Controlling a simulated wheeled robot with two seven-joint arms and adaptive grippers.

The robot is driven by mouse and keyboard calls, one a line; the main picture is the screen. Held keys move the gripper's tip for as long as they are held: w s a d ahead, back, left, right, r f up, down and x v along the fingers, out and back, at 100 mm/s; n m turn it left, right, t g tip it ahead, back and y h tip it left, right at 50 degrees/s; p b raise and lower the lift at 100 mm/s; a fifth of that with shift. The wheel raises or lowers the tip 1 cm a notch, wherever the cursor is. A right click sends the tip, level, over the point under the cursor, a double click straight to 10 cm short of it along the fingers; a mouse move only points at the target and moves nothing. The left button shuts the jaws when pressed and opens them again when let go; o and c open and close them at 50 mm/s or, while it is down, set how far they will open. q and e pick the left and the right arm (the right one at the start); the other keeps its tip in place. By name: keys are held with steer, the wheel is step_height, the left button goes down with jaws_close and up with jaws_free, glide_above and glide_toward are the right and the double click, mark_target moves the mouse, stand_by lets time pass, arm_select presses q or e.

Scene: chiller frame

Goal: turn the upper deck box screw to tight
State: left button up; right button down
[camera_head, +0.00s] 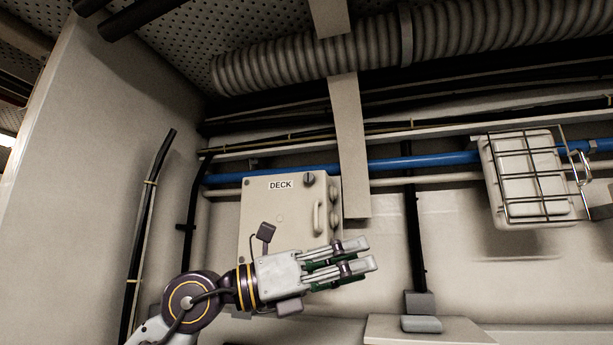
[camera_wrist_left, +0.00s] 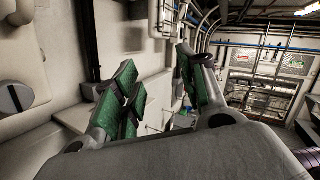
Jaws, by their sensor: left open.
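The grey deck box (camera_head: 258,210) hangs on the wall in the head view, with a "DECK" label and a handle (camera_head: 318,217) on its front. The upper screw (camera_head: 309,179) is a dark round head near the box's top right corner. My left gripper (camera_head: 371,254) is open, in front of the box's lower part, pointing right and below the upper screw. The arm and gripper hide the box's lower part. In the left wrist view, the open green-padded fingers (camera_wrist_left: 158,82) have nothing between them. A slotted grey screw head (camera_wrist_left: 14,98) shows at the left edge; I cannot tell which one it is.
A caged lamp (camera_head: 530,175) is on the wall at right. A blue pipe (camera_head: 440,160) and a flat vertical strip (camera_head: 350,150) run close to the box. A ledge (camera_head: 425,330) juts out below right. The space right of the gripper looks clear.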

arm_select(q)
steer(key=r+y, duration=0.1)
steer(key=n+t+y, duration=0.3)
steer(key=t+y, duration=1)
steer(key=t, duration=0.1)
glide_toward(308, 178)
steer(key=v, duration=0.5)
steer(key=shift+s+a+r, duration=0.1)
steer(key=shift+r, duration=0.2)
arm_select(e)
steer(key=shift+w+d, duration=0.3)
steer(key=shift+d, duration=0.15)
steer(key=shift+r, duration=0.15)
arm_select(q)
steer(key=p+x, duration=0.4)
steer(key=x, duration=0.8)
steer(key=shift+w+f, duration=0.1)
steer(key=shift+w, duration=0.15)
steer(key=shift+w+d+f+p, duration=0.1)
steer(key=shift+w+d+p, duration=0.25)
steer(key=shift+w, duration=0.25)
arm_select(e)
steer(key=shift+r, duration=2.25)
arm_select(q)
steer(key=shift+c, duration=0.2)
